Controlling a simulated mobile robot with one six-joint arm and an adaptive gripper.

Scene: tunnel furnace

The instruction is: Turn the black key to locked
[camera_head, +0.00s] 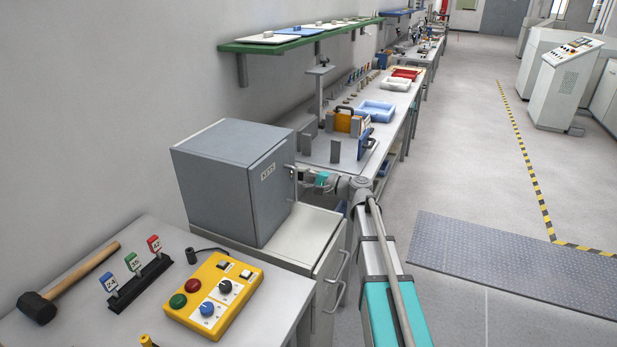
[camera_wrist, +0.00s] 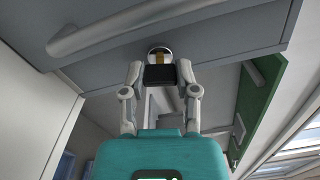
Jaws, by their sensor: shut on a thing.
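The black key (camera_wrist: 159,76) sits in a round silver lock (camera_wrist: 159,52) on the front of the grey cabinet (camera_head: 213,179), just in front of the lock face. My gripper (camera_wrist: 160,72) is shut on the key, with one finger on each side of its wide black head. In the head view my gripper (camera_head: 296,173) is at the cabinet's door, partly hidden by my own arm. The key and lock are too small to make out there. The wrist view also shows the cabinet front (camera_wrist: 225,30), but I cannot read the lock position.
A bar handle (camera_wrist: 130,22) crosses the cabinet front close to the lock. A yellow control box (camera_head: 214,295), a hammer (camera_head: 80,280) and a tag rack (camera_head: 140,284) lie on the near bench. A green shelf (camera_head: 290,45) hangs on the wall. The floor at right is open.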

